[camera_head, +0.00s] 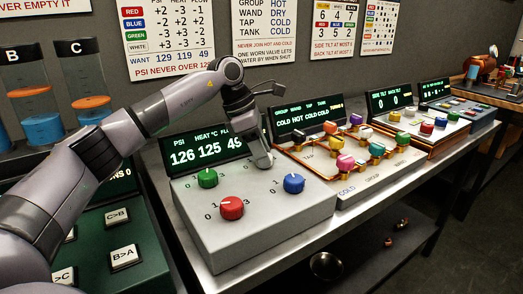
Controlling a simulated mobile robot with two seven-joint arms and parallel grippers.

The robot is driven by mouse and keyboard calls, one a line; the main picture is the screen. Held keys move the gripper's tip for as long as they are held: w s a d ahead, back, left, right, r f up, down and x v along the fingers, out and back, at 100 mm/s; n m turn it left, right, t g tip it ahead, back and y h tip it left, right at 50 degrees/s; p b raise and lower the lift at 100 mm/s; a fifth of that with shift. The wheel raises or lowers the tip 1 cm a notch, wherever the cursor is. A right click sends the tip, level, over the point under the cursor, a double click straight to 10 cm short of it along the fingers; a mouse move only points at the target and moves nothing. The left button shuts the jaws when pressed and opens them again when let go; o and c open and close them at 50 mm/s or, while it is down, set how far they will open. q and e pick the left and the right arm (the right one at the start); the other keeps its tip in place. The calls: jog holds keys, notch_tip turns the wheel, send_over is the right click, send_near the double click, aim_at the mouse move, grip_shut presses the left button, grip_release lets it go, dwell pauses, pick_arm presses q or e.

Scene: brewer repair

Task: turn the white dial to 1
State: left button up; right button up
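The grey control box (275,222) in the middle carries a green dial (207,177), a red dial (231,208) and a blue dial (293,183). My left arm reaches in from the left, and my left gripper (262,158) points down at the back right of the box top, behind the blue dial. The white dial is not clearly seen; the gripper covers the spot at the back right of the box. I cannot tell whether the fingers are around a dial or only above it. The box's display (207,149) reads PSI 126 and HEAT 125; the flow number is partly covered.
A valve panel (345,178) with coloured knobs and copper pipes stands to the right, with more consoles (432,120) beyond. A green button box (130,255) is at the lower left under my arm. A poster (168,38) hangs on the wall.

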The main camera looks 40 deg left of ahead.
pick_arm(q)
jog(key=shift+n, duration=0.3)
jog(key=n+t+p, duration=0.1)
jog(key=n, duration=0.2)
jog(key=shift+d+r+y, duration=0.1)
jog(key=shift+y, duration=0.3)
jog(key=shift+s+d+n+t+y, duration=0.1)
jog(key=shift+n+t+y, duration=0.25)
jog(key=shift+n, duration=0.95)
jog(key=shift+n+t+y, duration=0.15)
jog(key=shift+n+y, duration=0.4)
jog(key=shift+n, duration=0.75)
jog(key=o, duration=1.1)
jog(key=shift+c, duration=0.2)
jog(key=v, duration=0.7)
